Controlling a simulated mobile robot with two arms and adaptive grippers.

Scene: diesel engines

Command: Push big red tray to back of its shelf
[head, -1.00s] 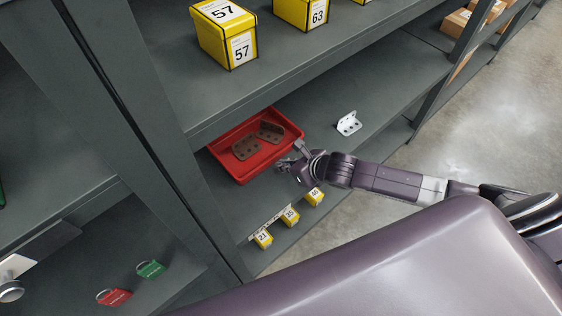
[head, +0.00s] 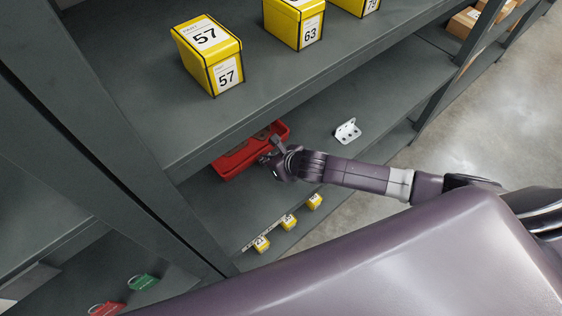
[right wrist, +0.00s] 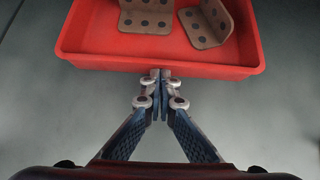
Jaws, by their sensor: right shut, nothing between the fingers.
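The big red tray (head: 240,158) lies on the middle shelf in the head view, its far part hidden under the shelf above. In the right wrist view the tray's near wall (right wrist: 200,68) spans the top, with two brown perforated angle brackets (right wrist: 148,17) inside. My right gripper (head: 268,158) is at the tray's near side. In the right wrist view its fingers (right wrist: 160,76) are shut together, empty, with the tips at the near wall, seemingly touching it. My left gripper is not in view.
A white angle bracket (head: 347,131) lies on the same shelf to the right. Small yellow numbered boxes (head: 288,222) stand along its front edge. Larger yellow boxes (head: 207,52) stand on the shelf above. A grey upright (head: 110,150) is at left.

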